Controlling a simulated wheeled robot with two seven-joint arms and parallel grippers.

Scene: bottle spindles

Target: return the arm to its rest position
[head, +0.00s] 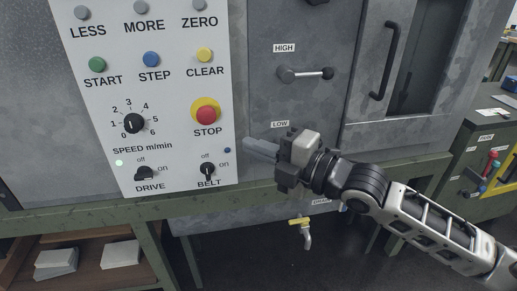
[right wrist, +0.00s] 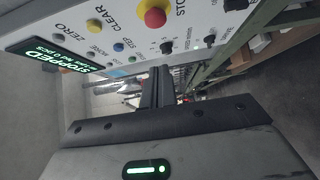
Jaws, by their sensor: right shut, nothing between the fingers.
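My right arm comes in from the right of the head view. Its gripper (head: 258,148) is shut and empty, with its fingers pointing left, beside the right edge of the white control panel (head: 180,140) in the picture. Whether it touches anything is hard to tell, but nothing shows between the fingers. In the right wrist view the closed fingers (right wrist: 157,88) stick out towards the panel, which lies tilted across the top. My left gripper is in neither view.
The panel carries a red stop button (head: 206,113), a speed dial (head: 134,123), a drive knob (head: 147,174) and a belt knob (head: 208,172). A lever (head: 305,73) and a door handle (head: 387,60) stick out of the grey cabinet. A yellow tap (head: 302,225) hangs below. The display (right wrist: 55,50) reads "STOPPED".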

